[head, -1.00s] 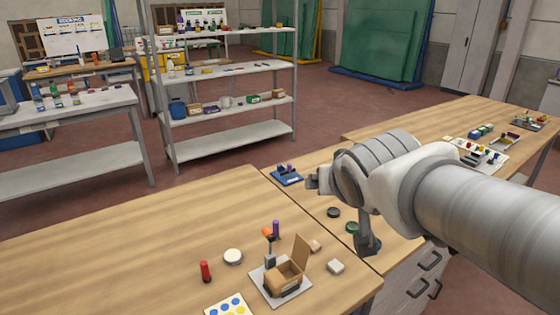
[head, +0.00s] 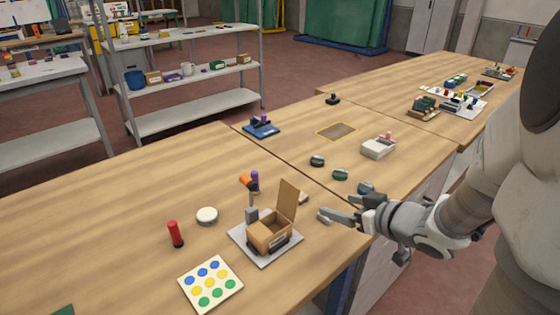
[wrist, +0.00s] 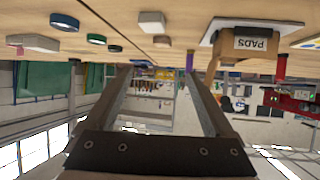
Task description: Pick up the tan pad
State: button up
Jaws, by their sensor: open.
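The tan pad (head: 303,198) is a small block on the table just right of the open cardboard box, which partly hides it in the head view. In the wrist view, which is upside down, the tan pad (wrist: 162,41) lies beyond a pale whitish pad (wrist: 152,22). My gripper (head: 343,208) is open and empty, to the right of the tan pad near the table's front edge. In the wrist view its two fingers (wrist: 158,72) are spread, with nothing between them. The cardboard box (head: 270,236) carries a label reading PADS in the wrist view (wrist: 256,43).
Dark, green and blue pucks (head: 340,175) and a pale grey box (head: 378,148) are behind my gripper. The left tabletop is mostly clear.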

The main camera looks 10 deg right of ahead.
jog(key=w+p, duration=0.1)
jog(key=b, duration=0.3)
send_near(302, 198)
jog(key=x, duration=0.3)
jog(key=shift+w+d, duration=0.1)
jog(key=shift+w, duration=0.3)
jog(key=shift+a+b+x, duration=0.15)
jog(key=shift+b+x, duration=0.4)
jog(key=shift+x, duration=1)
jog(key=shift+a+b+x, duration=0.15)
jog(key=shift+b+x, duration=0.4)
jog(key=shift+x, duration=1)
jog(key=shift+s+r, duration=0.1)
jog(key=shift+r, duration=0.05)
grip_shut()
